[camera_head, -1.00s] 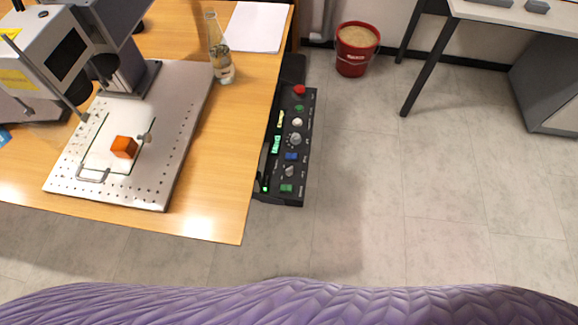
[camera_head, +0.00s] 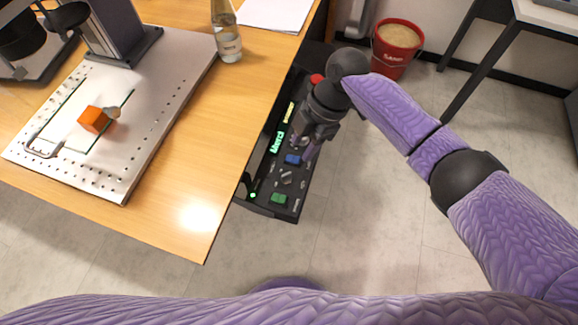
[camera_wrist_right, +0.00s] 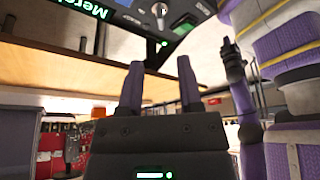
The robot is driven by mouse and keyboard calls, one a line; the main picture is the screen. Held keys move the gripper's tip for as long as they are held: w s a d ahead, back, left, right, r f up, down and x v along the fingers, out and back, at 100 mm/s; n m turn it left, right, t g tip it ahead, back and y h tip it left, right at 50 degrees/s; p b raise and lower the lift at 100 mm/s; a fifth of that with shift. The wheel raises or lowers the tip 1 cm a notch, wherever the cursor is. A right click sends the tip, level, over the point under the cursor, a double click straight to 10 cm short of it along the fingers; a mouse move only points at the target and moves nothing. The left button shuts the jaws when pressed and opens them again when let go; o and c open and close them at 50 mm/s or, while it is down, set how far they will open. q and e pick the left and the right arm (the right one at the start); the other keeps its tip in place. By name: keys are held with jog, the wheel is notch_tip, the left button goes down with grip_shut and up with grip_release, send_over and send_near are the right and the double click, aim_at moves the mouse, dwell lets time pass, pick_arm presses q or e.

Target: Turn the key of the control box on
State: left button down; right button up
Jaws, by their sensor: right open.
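The black control box (camera_head: 268,190) stands beside the table's right edge in the head view. Its panel carries a green button (camera_head: 279,198), a blue part (camera_head: 292,159), lit green displays and a silver knob or key switch (camera_head: 286,179). I cannot tell for sure which part is the key. The box's panel (camera_wrist_right: 185,12) shows at the top there, beyond the fingertips. My left gripper is out of view.
The wooden table (camera_head: 190,170) lies left of the box, with a glass bottle (camera_head: 227,32) near its edge. A perforated plate (camera_head: 165,90) holds an orange cube (camera_head: 94,119). A red bucket (camera_head: 395,50) stands behind my right arm. The floor in front of the box is clear.

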aim_at(287, 174)
jog(key=b+x, duration=0.3)
jog(key=x, duration=0.5)
jog(key=shift+s+a+f, duration=0.15)
jog(key=shift+a+f, duration=0.1)
jog(key=shift+f, duration=0.25)
jog(key=c, duration=0.6)
grip_shut()
